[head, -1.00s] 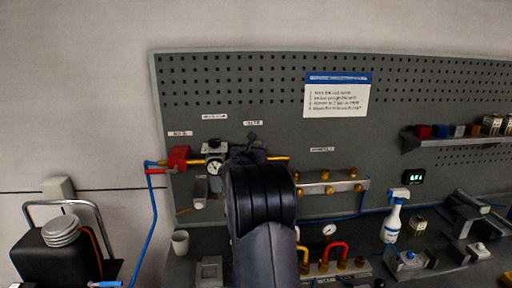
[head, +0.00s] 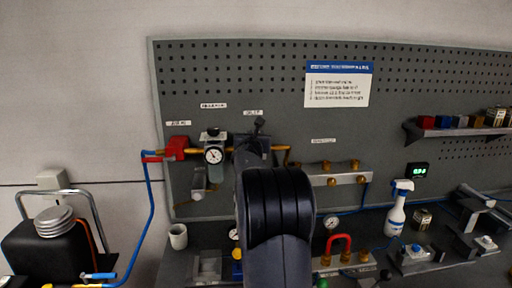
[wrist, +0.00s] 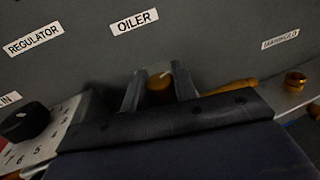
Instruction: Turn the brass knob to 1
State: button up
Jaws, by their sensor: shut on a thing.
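The brass knob (wrist: 159,82) shows in the wrist view below the OILER label, between my gripper's two grey fingers. A pale mark shows on its top. My gripper (wrist: 158,76) is shut on it. The numbers around the knob are hidden by the fingers and the wrist. In the head view my arm covers the knob, and my gripper (head: 254,143) is at the oiler place on the brass pipe line.
A regulator with a black knob (wrist: 24,121) and a numbered face is left of the gripper. A gauge (head: 213,155) and red valve (head: 178,147) stand further left. The manifold (head: 337,180) is at right. A green-lit display (head: 417,170) is too small to read surely.

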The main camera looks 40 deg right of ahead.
jog(key=shift+f+n+t+y+b, duration=0.15)
jog(key=shift+n+t+y+b, duration=0.65)
jog(key=shift+b, duration=1)
jog(key=shift+f+n+t+y+b, duration=0.15)
jog(key=shift+n+t+y+b, duration=0.4)
jog(key=shift+y+b, duration=0.85)
jog(key=n+t+y+b, duration=0.1)
jog(key=b, duration=0.2)
jog(key=shift+r+n, duration=0.15)
jog(key=shift+n, duration=0.1)
jog(key=shift+r+n+t+y+b, duration=0.1)
jog(key=shift+n+t+y+b, duration=0.35)
jog(key=shift+y, duration=0.45)
jog(key=shift+r+n+y, duration=0.1)
jog(key=shift+n+y, duration=0.35)
jog(key=shift+y, duration=0.05)
jog(key=o, duration=1)
jog(key=shift+c, duration=0.2)
jog(key=b+v, duration=0.3)
jog(key=v, duration=0.8)
